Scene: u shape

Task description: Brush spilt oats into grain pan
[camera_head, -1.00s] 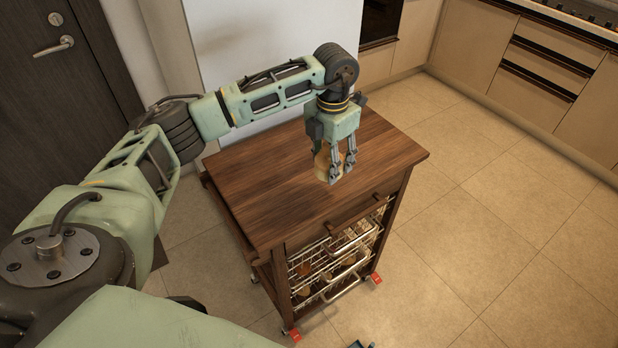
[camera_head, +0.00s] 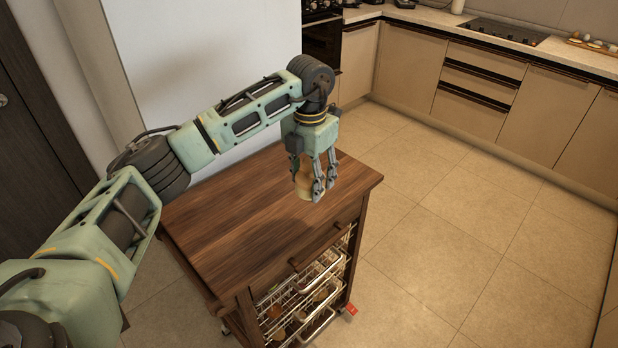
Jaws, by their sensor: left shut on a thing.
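My left gripper (camera_head: 324,189) points down over the right part of the wooden top of a kitchen trolley (camera_head: 240,220). It is shut on a tan, rounded object (camera_head: 304,183), partly hidden behind the fingers. I cannot tell for certain whether this is the brush, or whether it touches the top. No spilt oats and no grain pan can be made out in this view. My right gripper is not in view.
Wire baskets (camera_head: 300,292) holding small items sit under the trolley top. The rest of the top looks bare. Beige cabinets (camera_head: 465,85) and a counter with a hob (camera_head: 495,32) line the back and right. Tiled floor (camera_head: 450,220) is open to the trolley's right.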

